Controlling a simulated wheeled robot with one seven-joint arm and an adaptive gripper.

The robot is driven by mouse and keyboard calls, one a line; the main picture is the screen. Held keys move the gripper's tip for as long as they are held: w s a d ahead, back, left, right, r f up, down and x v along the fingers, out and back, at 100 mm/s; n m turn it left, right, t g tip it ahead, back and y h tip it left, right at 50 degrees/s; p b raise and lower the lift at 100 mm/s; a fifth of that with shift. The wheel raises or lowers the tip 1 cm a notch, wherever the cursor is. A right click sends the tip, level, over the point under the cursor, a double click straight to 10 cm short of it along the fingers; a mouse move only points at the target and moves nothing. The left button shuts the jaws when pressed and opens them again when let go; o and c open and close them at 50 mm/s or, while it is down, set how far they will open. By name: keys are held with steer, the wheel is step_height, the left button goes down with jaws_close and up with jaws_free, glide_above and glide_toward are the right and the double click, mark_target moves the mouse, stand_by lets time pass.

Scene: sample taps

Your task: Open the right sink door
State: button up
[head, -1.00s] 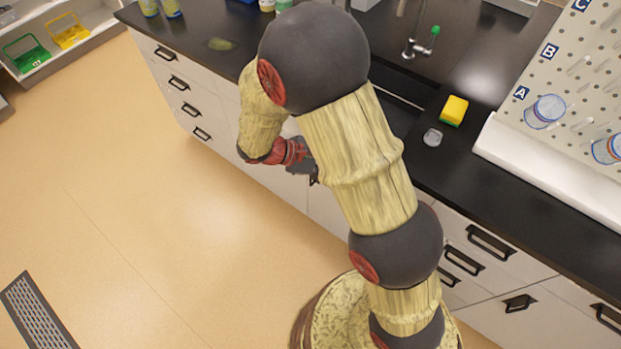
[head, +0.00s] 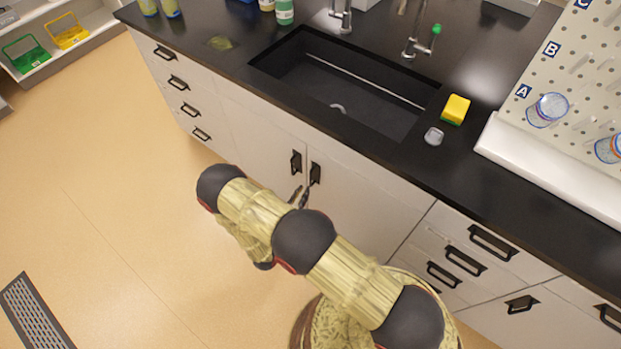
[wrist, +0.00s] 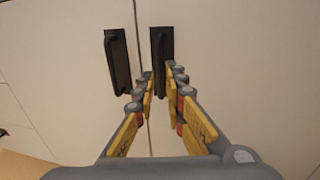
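The right sink door (head: 365,205) is a pale panel under the sink and looks closed. Its black upright handle (head: 315,173) is at its upper left edge, beside the seam. My gripper (head: 301,196) is close to the doors, just below and left of this handle in the head view. In the wrist view, my gripper (wrist: 158,84) is open, with a finger on each side. The right door's handle (wrist: 162,55) lines up with the gap between the fingertips, its lower end between them. I cannot tell whether they touch it.
The left door's handle (head: 296,162) is close beside, across the seam; it also shows in the wrist view (wrist: 117,60). The black countertop (head: 235,75) with the sink (head: 340,85) overhangs the doors. Drawers (head: 465,260) stand to the right. The floor (head: 130,220) at left is clear.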

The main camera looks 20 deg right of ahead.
mark_target(311, 185)
steer(key=shift+b+x, duration=1.05)
steer(key=shift+x, duration=2.8)
steer(key=shift+f, duration=0.1)
jaws_close()
